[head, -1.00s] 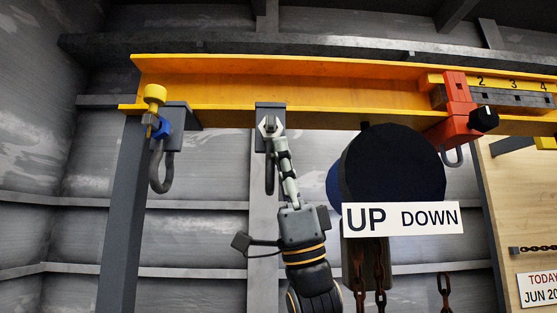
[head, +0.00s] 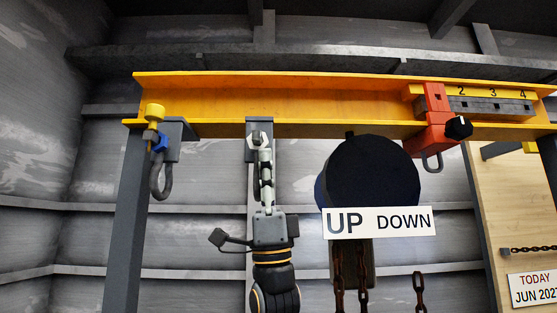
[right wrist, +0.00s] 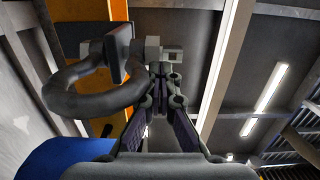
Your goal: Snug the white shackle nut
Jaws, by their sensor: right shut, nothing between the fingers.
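The white shackle nut (head: 257,138) sits on the dark bracket (head: 252,125) under the yellow beam. In the right wrist view, the pale nut (right wrist: 152,48) is on the pin beside the bracket plate (right wrist: 118,50), with the dark shackle loop (right wrist: 60,97) to its left. My right gripper (head: 263,152) points upward just below the nut. In the right wrist view, its fingertips (right wrist: 164,75) are together and empty, close under the nut; whether they touch it I cannot tell. My left gripper is not in view.
A yellow beam (head: 300,95) runs across the top. The hoist drum (head: 375,172) with its UP/DOWN sign (head: 380,222) hangs right of my arm, chains below. A red trolley (head: 432,125) is at right.

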